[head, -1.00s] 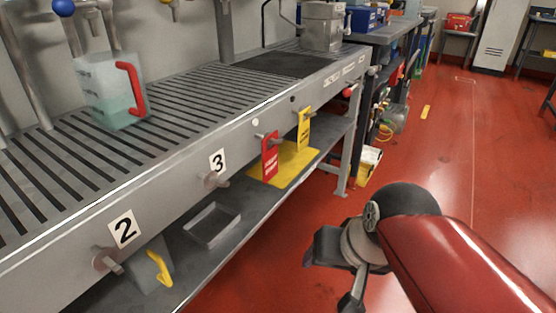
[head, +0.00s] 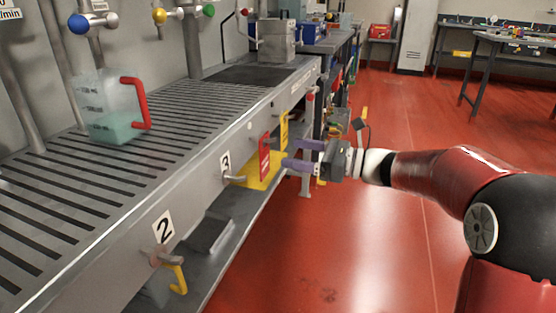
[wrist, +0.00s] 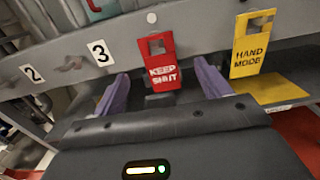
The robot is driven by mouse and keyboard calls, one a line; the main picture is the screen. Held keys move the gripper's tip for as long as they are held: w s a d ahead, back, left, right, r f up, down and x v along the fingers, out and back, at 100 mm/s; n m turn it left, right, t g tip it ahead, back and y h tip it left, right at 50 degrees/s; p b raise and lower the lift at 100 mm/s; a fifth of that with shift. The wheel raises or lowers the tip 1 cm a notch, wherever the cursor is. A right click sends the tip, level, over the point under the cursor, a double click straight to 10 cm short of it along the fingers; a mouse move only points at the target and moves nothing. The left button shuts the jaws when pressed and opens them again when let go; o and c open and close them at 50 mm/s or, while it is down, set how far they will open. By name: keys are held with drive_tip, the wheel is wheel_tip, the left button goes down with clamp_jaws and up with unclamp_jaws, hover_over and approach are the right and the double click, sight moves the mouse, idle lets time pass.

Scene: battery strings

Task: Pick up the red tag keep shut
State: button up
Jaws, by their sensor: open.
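The red tag (wrist: 158,66) reads "KEEP SHUT" and hangs on the front rail of the bench. It also shows in the head view (head: 265,157), edge toward the camera. My gripper (head: 288,155) is open, its purple fingers pointing at the rail close to the red tag. In the wrist view my gripper (wrist: 160,88) has one finger on each side of the red tag's lower part. The tag is not clamped, and I cannot tell whether a finger touches it.
A yellow "HAND MODE" tag (wrist: 253,44) hangs just right of the red one. Valve handles sit by labels 2 (head: 163,227) and 3 (head: 225,165). A jug with a red handle (head: 110,110) stands on the slatted bench (head: 60,190). The red floor (head: 350,240) is clear.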

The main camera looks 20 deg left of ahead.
drive_tip(key=a, duration=0.7)
drive_tip(key=shift+w+r, duration=0.15)
drive_tip(key=shift+r, duration=0.05)
drive_tip(key=c, duration=1)
drive_tip(key=shift+c, duration=0.2)
drive_tip(key=shift+r, duration=0.1)
drive_tip(key=shift+r+p, duration=0.5)
drive_tip(key=shift+p, duration=0.2)
drive_tip(key=s+d+p, duration=0.1)
drive_tip(key=d+p, duration=0.2)
drive_tip(key=d, duration=1.4)
drive_tip(key=d+f+m+t+h, duration=0.1)
drive_tip(key=d+f, duration=0.4)
drive_tip(key=f, duration=0.6)
drive_tip(key=s+d+f+m+t+h, duration=0.1)
drive_tip(key=d+f+m+t, duration=0.2)
drive_tip(key=f, duration=0.8)
drive_tip(key=d+f+m+t+h, duration=0.1)
drive_tip(key=d+f+m+t, duration=0.1)
drive_tip(key=d+f+t, duration=0.3)
drive_tip(key=d+f, duration=0.3)
drive_tip(key=f, duration=0.3)
drive_tip(key=shift+s+d, duration=0.15)
drive_tip(key=shift+s, duration=0.05)
